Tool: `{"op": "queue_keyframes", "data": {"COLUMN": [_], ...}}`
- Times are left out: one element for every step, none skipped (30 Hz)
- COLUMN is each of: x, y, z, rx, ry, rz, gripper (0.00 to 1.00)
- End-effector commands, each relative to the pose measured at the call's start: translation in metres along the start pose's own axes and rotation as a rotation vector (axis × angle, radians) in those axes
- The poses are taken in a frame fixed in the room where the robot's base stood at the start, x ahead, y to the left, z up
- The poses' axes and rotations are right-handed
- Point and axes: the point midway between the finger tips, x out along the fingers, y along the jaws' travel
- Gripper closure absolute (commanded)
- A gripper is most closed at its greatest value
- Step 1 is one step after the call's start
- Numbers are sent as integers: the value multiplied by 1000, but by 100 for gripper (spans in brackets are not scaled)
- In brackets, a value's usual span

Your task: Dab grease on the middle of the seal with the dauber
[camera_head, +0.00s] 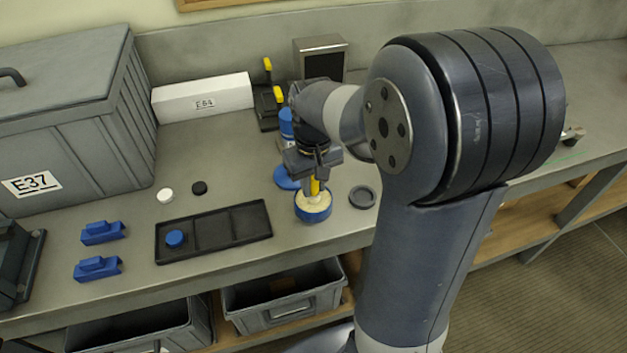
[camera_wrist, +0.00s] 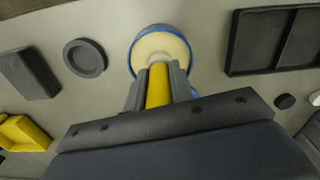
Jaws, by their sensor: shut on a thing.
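My gripper (camera_head: 314,166) is shut on the dauber's yellow handle (camera_head: 314,187), which also shows between the fingers in the wrist view (camera_wrist: 158,86). The dauber points down over a round blue tub (camera_head: 313,213) of cream-coloured grease (camera_wrist: 160,44). Its pale tip (camera_wrist: 160,58) is over the grease; whether it touches the grease is hard to tell. A dark grey ring (camera_head: 362,197), which looks like the seal, lies flat on the bench just right of the tub. It also shows left of the tub in the wrist view (camera_wrist: 85,57).
A black divided tray (camera_head: 213,232) holding a blue knob lies left of the tub. A blue disc (camera_head: 286,178) and a blue bottle (camera_head: 286,124) are behind. A dark block (camera_wrist: 29,70) and a yellow thing (camera_wrist: 24,132) lie beyond the ring. Grey bin E37 (camera_head: 75,125) stands far left.

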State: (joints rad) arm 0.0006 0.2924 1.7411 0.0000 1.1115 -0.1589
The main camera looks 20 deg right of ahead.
Motion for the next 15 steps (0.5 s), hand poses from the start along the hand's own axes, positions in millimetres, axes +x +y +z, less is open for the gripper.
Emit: {"op": "queue_keyframes", "data": {"x": [-6, -8, -12, -15, -18, -21, -24, -26, -29, -32, -34, -37, -40, -42, -45], "y": [0, 0, 0, 0, 0, 0, 0, 0, 0, 0, 0, 0, 0, 0, 0], "z": [0, 0, 0, 0, 0, 0, -1, -1, -1, -1, -1, -1, -1, -1, -1], "rx": [0, 0, 0, 0, 0, 0, 0, 0, 0, 0, 0, 0, 0, 0, 0], "ry": [1, 1, 2, 2, 2, 3, 3, 3, 3, 3, 3, 4, 4, 4, 4], "rz": [0, 0, 0, 0, 0, 0, 0, 0, 0, 1, 1, 1, 1, 1, 1], "gripper": [100, 100, 100, 100, 100, 100, 100, 100, 100, 100, 100, 100, 100, 100, 100]}}
